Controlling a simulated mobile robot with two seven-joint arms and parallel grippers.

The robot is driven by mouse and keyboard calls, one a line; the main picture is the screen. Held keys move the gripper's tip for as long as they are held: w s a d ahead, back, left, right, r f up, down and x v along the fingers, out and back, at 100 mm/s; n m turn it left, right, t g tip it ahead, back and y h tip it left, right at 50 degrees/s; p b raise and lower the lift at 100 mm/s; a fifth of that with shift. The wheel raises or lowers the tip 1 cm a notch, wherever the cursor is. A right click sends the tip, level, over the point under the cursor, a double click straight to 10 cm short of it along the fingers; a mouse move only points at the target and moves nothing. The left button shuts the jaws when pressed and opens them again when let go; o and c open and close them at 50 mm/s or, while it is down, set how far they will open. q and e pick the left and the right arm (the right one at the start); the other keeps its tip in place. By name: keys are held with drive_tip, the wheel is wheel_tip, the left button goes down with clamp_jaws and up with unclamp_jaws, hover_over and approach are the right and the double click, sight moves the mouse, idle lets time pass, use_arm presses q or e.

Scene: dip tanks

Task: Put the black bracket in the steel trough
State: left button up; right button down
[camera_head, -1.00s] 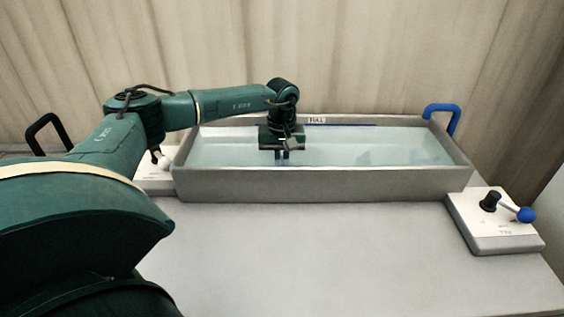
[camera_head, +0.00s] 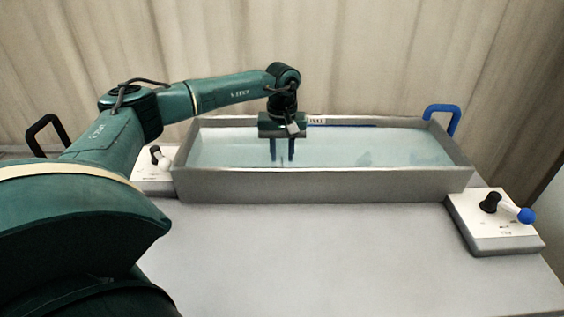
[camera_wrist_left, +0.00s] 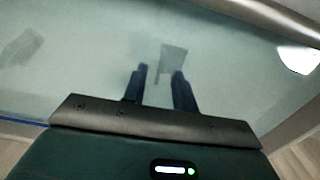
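The steel trough (camera_head: 330,186) stands at the back of the table, filled with pale, cloudy liquid. My left gripper (camera_head: 282,158) is above its left half, pointing down, with its two fingers apart and nothing seen held. In the left wrist view the open fingers (camera_wrist_left: 160,82) show over the liquid. A blurred grey shape (camera_wrist_left: 173,58) lies under the liquid just beyond the fingertips; I cannot tell for sure whether it is the black bracket. My right gripper is out of view.
Another dim submerged shape (camera_wrist_left: 20,47) shows in the wrist view. A control box (camera_head: 495,235) with a blue-knobbed lever stands at right, and a white box (camera_head: 153,181) at left. A black loop handle (camera_head: 45,122) and a blue one (camera_head: 457,122) rise at the sides. The front table is clear.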

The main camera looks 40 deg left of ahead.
sight(282, 164)
use_arm(q)
wheel_tip(282, 164, up, 8)
drive_tip(key=shift+r, duration=0.25)
idle(0.5)
